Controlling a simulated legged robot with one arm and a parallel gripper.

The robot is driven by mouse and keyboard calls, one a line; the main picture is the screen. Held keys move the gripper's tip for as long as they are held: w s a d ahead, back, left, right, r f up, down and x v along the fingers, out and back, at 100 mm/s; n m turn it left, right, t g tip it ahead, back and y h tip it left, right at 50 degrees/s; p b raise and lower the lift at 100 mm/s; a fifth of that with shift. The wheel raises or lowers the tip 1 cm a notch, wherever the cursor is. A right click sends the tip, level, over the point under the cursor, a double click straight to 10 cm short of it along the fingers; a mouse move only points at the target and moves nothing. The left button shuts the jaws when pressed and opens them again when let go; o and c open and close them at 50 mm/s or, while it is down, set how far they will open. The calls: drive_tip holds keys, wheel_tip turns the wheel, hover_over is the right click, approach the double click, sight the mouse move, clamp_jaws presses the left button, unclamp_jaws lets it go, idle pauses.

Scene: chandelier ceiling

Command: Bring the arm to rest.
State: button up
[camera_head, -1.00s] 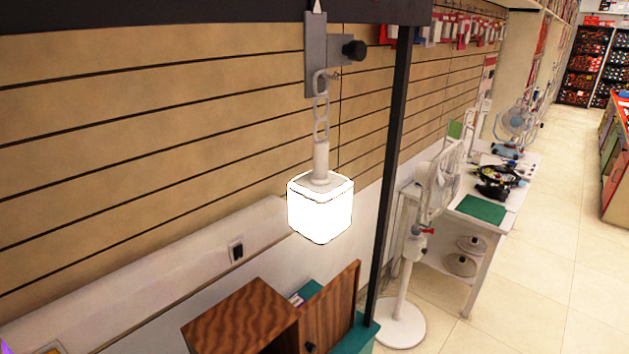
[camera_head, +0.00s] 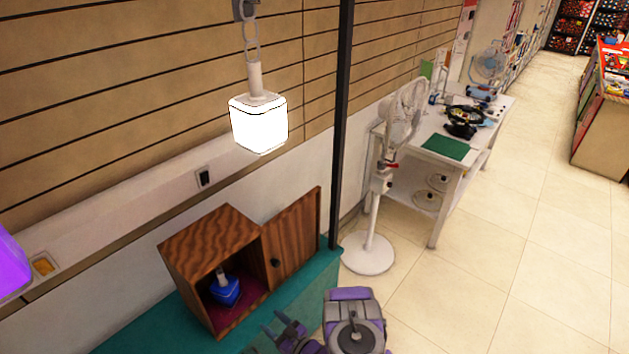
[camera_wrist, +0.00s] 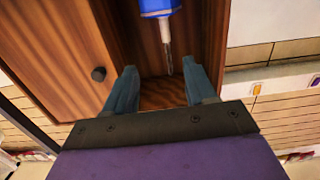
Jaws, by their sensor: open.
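My purple and grey arm (camera_head: 352,320) shows at the bottom of the head view, low in front of the open wooden cabinet. My gripper (camera_wrist: 160,88) is open in the wrist view, with its two teal fingers spread apart and nothing between them. Beyond the fingers is the wooden cabinet (camera_wrist: 60,50). A blue object with a thin metallic stem (camera_wrist: 160,8) shows at the top, apart from the fingers. In the head view this blue object (camera_head: 225,291) stands inside the cabinet (camera_head: 210,243), whose door (camera_head: 292,235) is open to the right.
The cabinet stands on a teal surface (camera_head: 135,336). A lit cube lamp (camera_head: 258,124) hangs from a chain above it. A dark post (camera_head: 342,130) rises behind the door. A white standing fan (camera_head: 372,215) and white table (camera_head: 450,165) are to the right. Tiled floor (camera_head: 500,270) is clear at right.

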drive_tip(key=w+d+r+g+h, duration=0.2)
drive_tip(key=w+d+r+h, duration=0.25)
drive_tip(key=w+r, duration=0.65)
drive_tip(key=s+d+r+m+g+h, duration=0.1)
drive_tip(key=s+d+r+m+h, duration=0.15)
drive_tip(key=d+r, duration=0.4)
drive_tip(key=s+d+r+m+g+h, duration=0.1)
drive_tip(key=s+d+r+g+h, duration=0.15)
drive_tip(key=d+r, duration=0.4)
drive_tip(key=s+d+r+m+g+h, duration=0.2)
drive_tip(key=s+d+r, duration=0.2)
drive_tip(key=s+r, duration=0.35)
drive_tip(key=s+d+r+m+g+h, duration=0.1)
drive_tip(key=s+d+r+h, duration=0.1)
drive_tip(key=s+d+r, duration=0.5)
drive_tip(key=s+r+m+g, duration=0.1)
drive_tip(key=s+r+g, duration=0.1)
drive_tip(key=s, duration=1.1)
drive_tip(key=s+r+m+g, duration=0.2)
drive_tip(key=s+r, duration=0.1)
drive_tip(key=s, duration=1)
drive_tip(key=shift+s+a+r+g, duration=0.3)
drive_tip(key=shift+s+a+g, duration=0.05)
drive_tip(key=shift+a, duration=0.05)
drive_tip(key=shift+m, duration=0.25)
drive_tip(key=shift+c, duration=0.2)
